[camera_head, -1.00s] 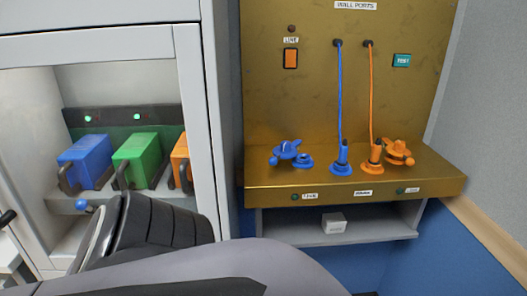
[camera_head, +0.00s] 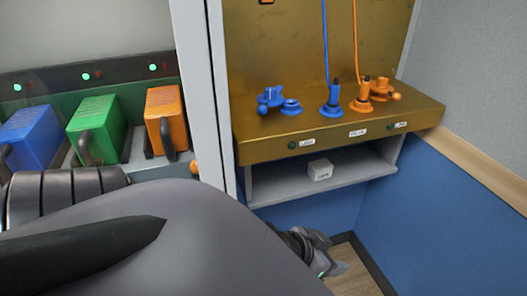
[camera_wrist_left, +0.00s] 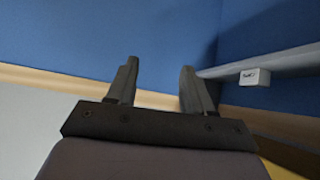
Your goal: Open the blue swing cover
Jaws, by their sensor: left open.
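The blue swing cover (camera_head: 269,98), with its knob, is on the brass ledge in the head view, beside and left of a low blue ring (camera_head: 290,106). I cannot tell whether the cover overlaps the ring. A blue plug (camera_head: 332,101) with a cable stands upright to the right. My left gripper (camera_head: 322,261) is low, below the white shelf and well apart from the cover. In the left wrist view the left gripper (camera_wrist_left: 158,80) is open and empty, facing the blue wall. My right gripper is not in view.
An orange plug (camera_head: 361,97) and orange cover (camera_head: 382,90) sit further right on the brass ledge (camera_head: 270,145). A white shelf (camera_head: 275,185) below holds a small white box (camera_head: 320,170). A pale cabinet post (camera_head: 203,90) stands left, beside blue, green and orange modules.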

